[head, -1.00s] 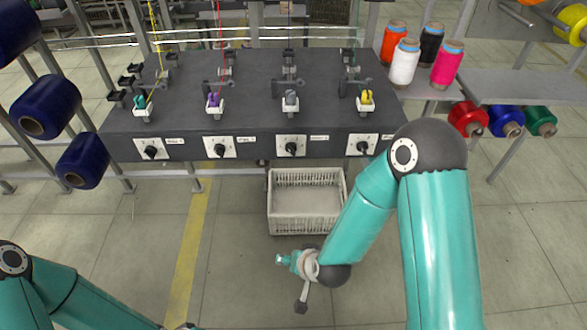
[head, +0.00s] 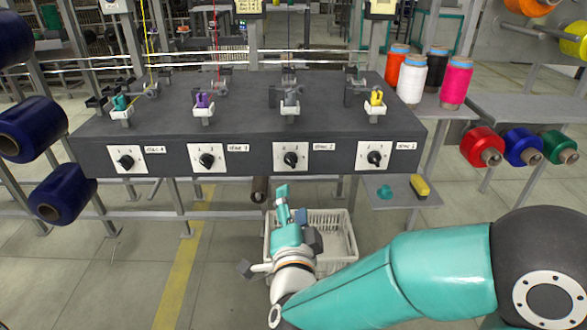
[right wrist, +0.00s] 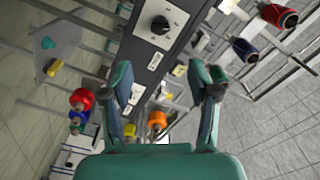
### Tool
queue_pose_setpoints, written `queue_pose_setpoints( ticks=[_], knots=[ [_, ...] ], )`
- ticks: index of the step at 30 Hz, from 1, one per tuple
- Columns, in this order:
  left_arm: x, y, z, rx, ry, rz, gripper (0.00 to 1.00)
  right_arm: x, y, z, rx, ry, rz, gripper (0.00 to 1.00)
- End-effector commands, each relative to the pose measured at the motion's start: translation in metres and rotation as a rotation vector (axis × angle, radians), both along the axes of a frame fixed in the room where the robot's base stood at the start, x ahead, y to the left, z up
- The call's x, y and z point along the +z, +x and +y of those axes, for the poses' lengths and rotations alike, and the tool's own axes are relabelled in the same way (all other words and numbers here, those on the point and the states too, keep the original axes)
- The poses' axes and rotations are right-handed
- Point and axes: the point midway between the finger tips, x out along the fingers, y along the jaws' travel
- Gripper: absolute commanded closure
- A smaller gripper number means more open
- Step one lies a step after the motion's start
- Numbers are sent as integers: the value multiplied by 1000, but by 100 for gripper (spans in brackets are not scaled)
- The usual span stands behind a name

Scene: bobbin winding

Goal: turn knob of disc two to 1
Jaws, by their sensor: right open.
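The knob of disc two (head: 291,159) is black on a white plate, third from the left on the front of the dark machine (head: 250,130). The label beside it (head: 323,147) appears to end in 2. Its pointer setting is too small to read. My right gripper (head: 291,200) is open and empty, below and in front of this knob, apart from it. In the right wrist view its two fingers (right wrist: 163,85) are spread, and a black knob (right wrist: 160,25) on a white plate lies beyond them; I cannot tell which knob. My left gripper is out of view.
Similar knobs sit on either side: one (head: 374,158) to the right, others (head: 207,159) to the left. A white basket (head: 340,235) stands on the floor behind my right gripper. A low shelf (head: 400,193) with teal and yellow items is at the right. Thread spools (head: 410,78) stand on the side table.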

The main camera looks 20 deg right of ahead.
Motion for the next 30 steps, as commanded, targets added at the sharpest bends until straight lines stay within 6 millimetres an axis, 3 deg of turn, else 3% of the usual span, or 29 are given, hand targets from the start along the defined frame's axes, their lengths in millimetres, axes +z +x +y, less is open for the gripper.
queue_pose_setpoints(
  ticks=[12, 18, 24, 30],
  knots=[
    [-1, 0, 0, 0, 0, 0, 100, -1, 87, -25, -1, -2, 1, 40],
    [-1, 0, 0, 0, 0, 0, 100, -1, 118, -34, 1, -1, 2, 40],
    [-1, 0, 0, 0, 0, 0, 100, -1, 132, -37, 3, -2, 3, 40],
    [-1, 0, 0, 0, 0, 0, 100, -1, 134, -37, 3, -2, 3, 40]
  ],
)
